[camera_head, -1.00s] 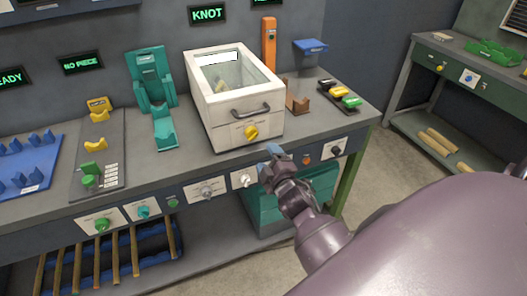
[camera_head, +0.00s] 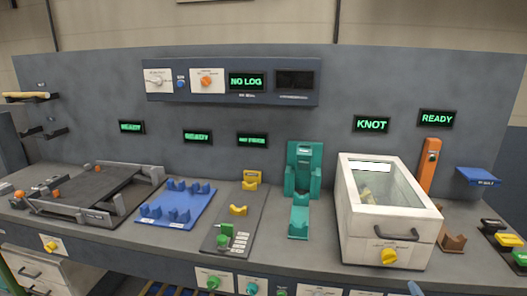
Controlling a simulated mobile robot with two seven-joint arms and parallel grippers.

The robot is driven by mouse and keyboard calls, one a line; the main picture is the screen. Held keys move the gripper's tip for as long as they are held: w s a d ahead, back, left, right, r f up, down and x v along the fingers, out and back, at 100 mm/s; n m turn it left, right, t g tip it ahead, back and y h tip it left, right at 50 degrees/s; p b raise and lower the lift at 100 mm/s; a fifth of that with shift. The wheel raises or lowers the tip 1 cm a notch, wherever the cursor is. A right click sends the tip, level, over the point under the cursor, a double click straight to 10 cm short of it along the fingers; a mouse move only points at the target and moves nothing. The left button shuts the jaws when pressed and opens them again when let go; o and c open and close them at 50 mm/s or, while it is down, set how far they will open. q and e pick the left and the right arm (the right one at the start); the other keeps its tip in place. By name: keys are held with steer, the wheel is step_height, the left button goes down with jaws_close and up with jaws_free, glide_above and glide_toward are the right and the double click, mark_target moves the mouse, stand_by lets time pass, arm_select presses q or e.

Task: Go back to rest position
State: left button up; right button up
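My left gripper is not in view. The white box (camera_head: 390,223) with a clear lid has its lid down, and a light piece shows inside it.
The grey bench (camera_head: 290,250) carries a dark slotted frame (camera_head: 92,195), a blue rack (camera_head: 180,203), a yellow and green fixture (camera_head: 232,222), a teal stand (camera_head: 300,190) and an orange post (camera_head: 428,165). Panel displays read "NO LOG" (camera_head: 246,81), "KNOT" (camera_head: 371,124) and "READY" (camera_head: 436,118).

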steer(key=s+a+f+m+g+y, duration=0.2)
steer(key=s+f, duration=0.4)
steer(key=s, duration=0.3)
steer(key=s+a+f+m+g+y, duration=0.2)
steer(key=s+a+f, duration=0.4)
steer(key=s, duration=0.3)
steer(key=shift+s+f+m+g, duration=0.25)
steer(key=shift+f+m+g, duration=0.35)
steer(key=shift+m, duration=0.6)
steer(key=shift+r, duration=0.1)
